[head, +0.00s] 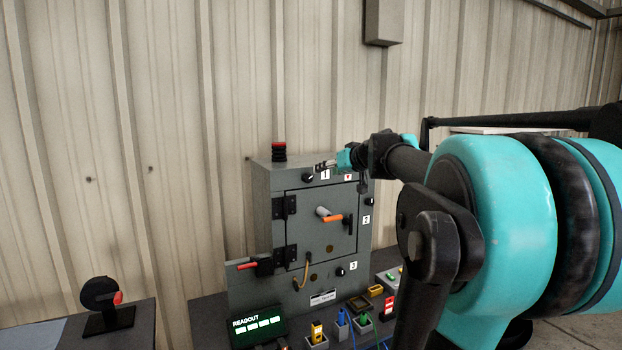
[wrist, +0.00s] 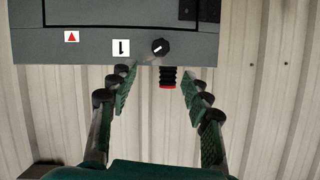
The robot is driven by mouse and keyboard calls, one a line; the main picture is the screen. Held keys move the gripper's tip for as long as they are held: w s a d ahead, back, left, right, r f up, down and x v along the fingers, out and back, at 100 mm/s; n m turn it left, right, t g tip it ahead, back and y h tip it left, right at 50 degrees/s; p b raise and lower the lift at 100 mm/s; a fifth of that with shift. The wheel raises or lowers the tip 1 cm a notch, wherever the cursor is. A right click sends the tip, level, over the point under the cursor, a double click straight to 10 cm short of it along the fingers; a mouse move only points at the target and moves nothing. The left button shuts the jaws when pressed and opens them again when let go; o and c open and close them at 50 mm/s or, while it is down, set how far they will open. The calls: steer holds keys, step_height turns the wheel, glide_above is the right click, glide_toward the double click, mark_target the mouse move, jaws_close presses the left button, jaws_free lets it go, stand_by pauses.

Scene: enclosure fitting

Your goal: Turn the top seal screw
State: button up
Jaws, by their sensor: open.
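The top seal screw, a black round knob with a white line (head: 308,178), sits on the upper front of the grey cabinet (head: 262,210), beside the label 1. In the wrist view the picture is upside down and the screw (wrist: 159,46) shows on the cabinet face, just beyond the gap between my fingertips. My gripper (wrist: 158,82) is open and empty, its two green-padded fingers apart on either side of the screw's line. In the head view my gripper (head: 325,166) is close to the screw, up and to its right. No contact shows.
A black beacon with a red top (head: 279,151) stands on the cabinet. The door has an orange handle (head: 333,219), and more knobs sit near labels 2 and 3. A readout (head: 257,325) and several small coloured parts lie on the bench below. A corrugated wall stands behind.

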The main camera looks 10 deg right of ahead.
mark_target(311, 178)
steer(key=x, duration=1.2)
steer(key=shift+a, duration=0.1)
jaws_close()
steer(key=m+y, duration=0.2)
steer(key=m, duration=0.1)
steer(key=shift+w+d+f+y, duration=0.1)
steer(key=shift+d+y, duration=0.15)
steer(key=shift+y, duration=0.05)
steer(key=m+y, duration=0.2)
steer(key=m, duration=0.2)
steer(key=shift+d+f+m, duration=0.1)
steer(key=shift+f+m, duration=0.05)
steer(key=shift+m, duration=0.15)
steer(key=shift+y, duration=0.3)
stand_by(0.4)
